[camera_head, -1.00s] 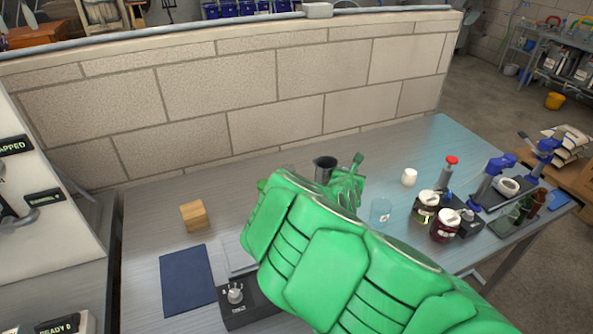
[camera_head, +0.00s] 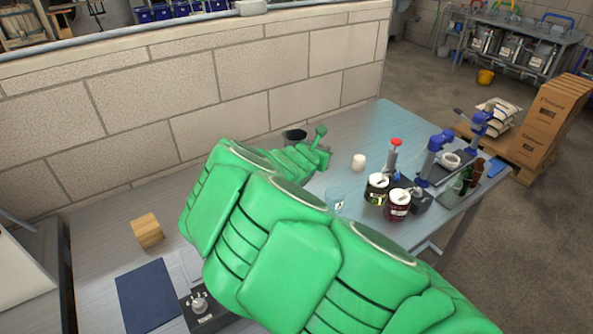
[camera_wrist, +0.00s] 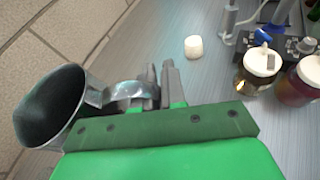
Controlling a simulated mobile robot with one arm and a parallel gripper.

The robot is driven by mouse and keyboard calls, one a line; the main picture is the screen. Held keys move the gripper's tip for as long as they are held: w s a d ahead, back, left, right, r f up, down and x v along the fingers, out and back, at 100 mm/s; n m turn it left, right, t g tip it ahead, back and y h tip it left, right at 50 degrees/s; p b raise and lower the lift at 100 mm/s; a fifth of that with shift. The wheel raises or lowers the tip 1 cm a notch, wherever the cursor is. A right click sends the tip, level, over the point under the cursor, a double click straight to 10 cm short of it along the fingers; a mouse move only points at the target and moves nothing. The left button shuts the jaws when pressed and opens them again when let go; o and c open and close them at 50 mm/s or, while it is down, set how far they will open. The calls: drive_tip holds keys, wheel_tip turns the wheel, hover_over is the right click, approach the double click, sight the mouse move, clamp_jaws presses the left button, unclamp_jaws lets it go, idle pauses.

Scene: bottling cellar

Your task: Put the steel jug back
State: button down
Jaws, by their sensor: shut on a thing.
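The steel jug (camera_wrist: 50,105) shows at the left of the wrist view, its open mouth facing the camera and its handle reaching to my fingers. My gripper (camera_wrist: 150,88) is shut on the jug's handle. In the head view only the jug's dark rim (camera_head: 294,135) shows, beyond my green arm, near the block wall. My gripper (camera_head: 318,152) is at the jug's right side there, partly hidden by my arm. The jug's lower part is hidden, so I cannot tell whether it touches the table.
The steel table (camera_head: 345,128) is bare around a white cup-like piece (camera_head: 358,162). A wooden block (camera_head: 147,231) and blue mat (camera_head: 147,296) lie left. The block wall (camera_head: 230,90) rises behind.

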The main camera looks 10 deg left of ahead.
drive_tip(key=shift+s+d+r+m+g+h, duration=0.2)
drive_tip(key=shift+s+d+m+h, duration=0.25)
drive_tip(key=shift+s, duration=0.25)
drive_tip(key=shift+s+d+r+m+g+h, duration=0.1)
drive_tip(key=shift+s+d+r+m+h, duration=0.1)
drive_tip(key=shift+s+d+m+h, duration=0.35)
drive_tip(key=shift+w+a+f, duration=0.7)
drive_tip(key=shift+w+f, duration=0.9)
drive_tip(key=shift+w, duration=0.55)
drive_tip(key=shift+w+a+f, duration=0.75)
drive_tip(key=shift+w+f, duration=0.9)
drive_tip(key=shift+w, duration=0.45)
drive_tip(key=shift+w+a+f, duration=0.7)
drive_tip(key=shift+w+f, duration=0.9)
drive_tip(key=shift+w, duration=0.55)
drive_tip(key=shift+w+f, duration=0.15)
drive_tip(key=shift+f, duration=1.55)
drive_tip(key=shift+f, duration=0.1)
